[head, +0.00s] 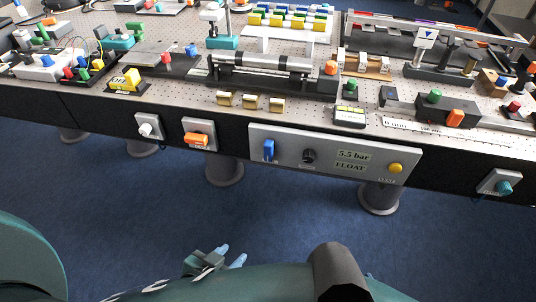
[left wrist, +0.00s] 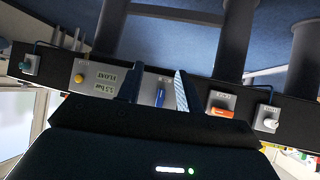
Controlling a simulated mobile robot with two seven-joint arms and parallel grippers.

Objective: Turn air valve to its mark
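A light grey panel (head: 333,167) is on the dark front of the test table. It carries a blue lever handle (head: 268,150), which looks like the air valve and stands roughly upright; its mark is too small to make out. Beside it are a black knob (head: 308,157), a "5.5 bar FLOAT" display (head: 352,159) and a yellow button (head: 395,168). My left gripper (head: 230,255) is open and empty, low in front of the table and apart from the panel. In the left wrist view the blue handle (left wrist: 160,97) shows between the two spread fingers. My right gripper is not in view.
An orange switch (head: 196,139) and a white knob (head: 146,130) sit on small plates left of the panel. A teal knob (head: 503,187) sits far right. The perforated tabletop (head: 190,90) is crowded with fixtures. The blue floor before the table is clear.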

